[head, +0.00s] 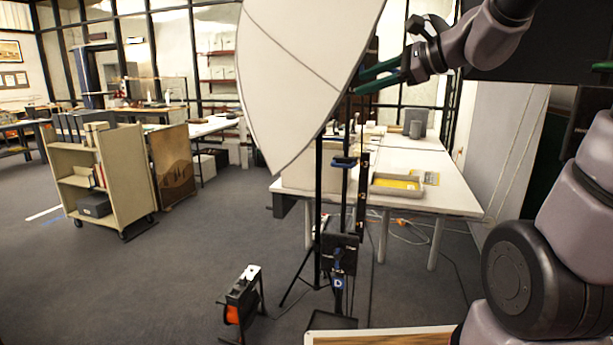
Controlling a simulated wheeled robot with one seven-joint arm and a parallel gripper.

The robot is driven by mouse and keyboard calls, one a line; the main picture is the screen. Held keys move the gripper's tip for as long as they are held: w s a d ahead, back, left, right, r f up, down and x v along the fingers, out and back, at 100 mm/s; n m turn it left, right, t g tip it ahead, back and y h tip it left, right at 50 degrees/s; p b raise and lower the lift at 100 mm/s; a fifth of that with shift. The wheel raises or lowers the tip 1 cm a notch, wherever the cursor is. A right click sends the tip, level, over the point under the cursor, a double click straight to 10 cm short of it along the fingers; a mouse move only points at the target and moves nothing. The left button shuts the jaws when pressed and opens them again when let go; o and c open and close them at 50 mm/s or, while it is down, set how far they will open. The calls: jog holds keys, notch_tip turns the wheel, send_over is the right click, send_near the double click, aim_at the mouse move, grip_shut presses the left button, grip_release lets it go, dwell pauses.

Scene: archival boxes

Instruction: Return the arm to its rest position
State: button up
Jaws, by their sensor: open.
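My arm comes in from the right side of the head view, with its elbow bent and its upper part near the top right. My gripper (378,76) is at the upper middle right. Its two green fingers point left and stand apart, with nothing seen between them. The fingertips lie near the right edge of a large white panel (305,65) in the picture. I cannot tell whether they touch it.
The panel's black stand (319,190) rises before a white table (440,180) bearing a tray (397,191) with yellow contents. A cable reel (240,303) sits on the floor. A wooden-edged surface (380,337) is at the bottom.

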jog(key=s+d+f+n+h, duration=0.2)
jog(key=s+d+n+h, duration=0.2)
jog(key=s+d+n, duration=0.1)
jog(key=s+d+f+n+g+h, duration=0.1)
jog(key=s+d+f+n+h, duration=0.2)
jog(key=s+n, duration=0.4)
jog(key=s+d+h, duration=0.1)
jog(key=s+d, duration=0.1)
jog(key=shift+s+d+f+n+g+h, duration=0.25)
jog(key=shift+s+f+n+g+h, duration=0.05)
jog(key=shift+s+f+n+h, duration=0.1)
